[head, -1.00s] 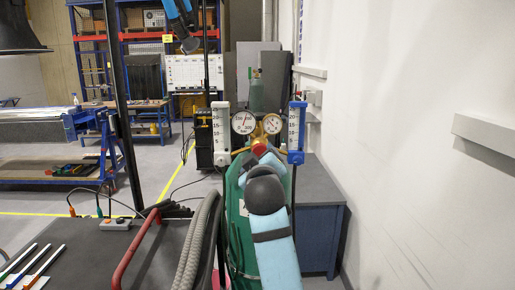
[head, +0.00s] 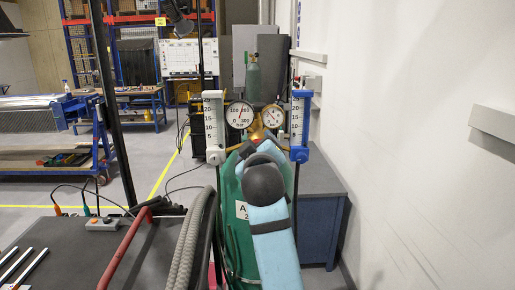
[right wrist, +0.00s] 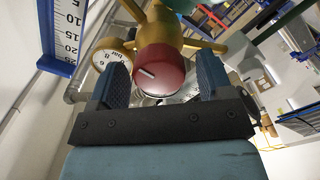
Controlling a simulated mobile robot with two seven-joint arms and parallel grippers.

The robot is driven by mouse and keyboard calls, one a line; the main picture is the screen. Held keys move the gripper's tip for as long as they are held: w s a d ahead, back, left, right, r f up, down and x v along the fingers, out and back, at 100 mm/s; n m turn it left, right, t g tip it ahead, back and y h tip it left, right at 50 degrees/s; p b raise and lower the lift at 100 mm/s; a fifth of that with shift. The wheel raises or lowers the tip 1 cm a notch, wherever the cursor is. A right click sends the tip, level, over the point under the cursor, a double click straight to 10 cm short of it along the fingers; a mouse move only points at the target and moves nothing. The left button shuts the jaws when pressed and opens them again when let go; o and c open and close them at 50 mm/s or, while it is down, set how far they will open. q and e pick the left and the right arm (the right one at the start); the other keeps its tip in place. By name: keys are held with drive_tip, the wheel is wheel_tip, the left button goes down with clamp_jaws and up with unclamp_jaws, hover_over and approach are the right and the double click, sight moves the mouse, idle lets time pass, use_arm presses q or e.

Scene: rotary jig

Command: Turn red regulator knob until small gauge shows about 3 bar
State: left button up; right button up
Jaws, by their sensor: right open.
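The red knob (right wrist: 160,72) carries a white mark line and sits on the brass regulator (head: 262,130). In the right wrist view it lies between the two fingers of my right gripper (right wrist: 165,82), which is open with some space beside the knob. In the head view, my right gripper (head: 261,147) is at the regulator and mostly covers the knob. The small gauge (head: 271,118) is right of the large gauge (head: 240,114); its needle is too small to read. A gauge (right wrist: 106,56) also shows partly behind a finger in the wrist view. My left gripper is not in view.
A white-framed flowmeter (head: 213,125) stands left of the gauges and a blue-framed flowmeter (head: 299,125) close on the right. The green cylinder (head: 238,230) is below. Grey hoses (head: 192,240) and a red handle (head: 125,248) are at left. A white wall (head: 410,130) bounds the right.

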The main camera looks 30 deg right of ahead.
drive_tip(key=shift+s, duration=0.1)
drive_tip(key=shift+c, duration=0.4)
drive_tip(key=c, duration=0.8)
drive_tip(key=shift+m, duration=0.7)
drive_tip(key=shift+c, duration=0.2)
drive_tip(key=o, duration=0.9)
